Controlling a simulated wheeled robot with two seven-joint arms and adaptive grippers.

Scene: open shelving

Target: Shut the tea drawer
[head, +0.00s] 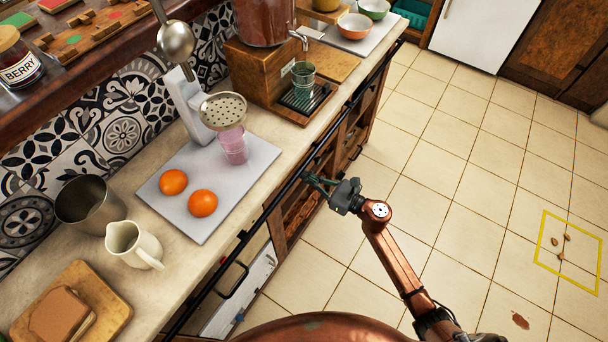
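My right gripper (320,185) reaches in from the lower right, in front of the counter's front edge. Its two dark fingers look apart with nothing visible between them, close to the black rail (290,185). Below the counter behind it are wooden cabinet fronts and open compartments (301,212). A wooden box (250,72) with a small label stands under the drink dispenser on the counter. I cannot tell which part is the tea drawer, or how far it is open. My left gripper is not in view.
A grey board (212,215) holds two oranges (203,203) and a pink cup (233,147) under a strainer. A cream jug (133,246) and a metal cup (88,205) stand nearby. The tiled floor (440,190) is mostly clear, with small brown bits in a yellow square.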

